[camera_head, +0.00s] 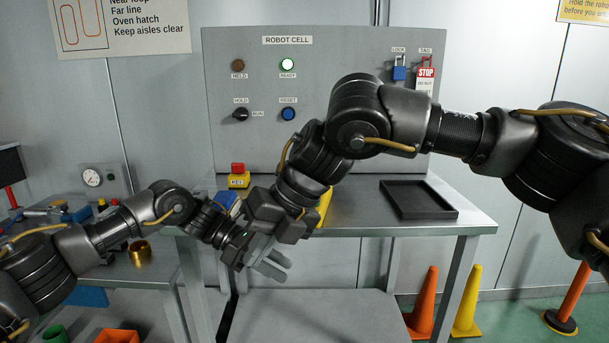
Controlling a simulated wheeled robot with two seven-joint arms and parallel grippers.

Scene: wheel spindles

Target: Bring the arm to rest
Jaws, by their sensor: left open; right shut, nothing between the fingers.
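My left arm comes in from the left over the side bench. Its gripper (275,266), with pale grey fingers spread a little apart, is open and empty in front of the table edge. My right arm comes in from the right and bends down across the control panel. Its dark gripper (234,256) is shut with nothing in it. The two grippers cross close together in the picture, and the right wrist hides part of the left one. I cannot tell whether they touch.
A grey panel (330,60) labelled ROBOT CELL stands behind a metal table (350,222) holding a black tray (418,199) and a red-topped yellow button box (239,177). A brass ring (140,254) lies on the left bench. Orange (423,305) and yellow (467,305) cones stand at right.

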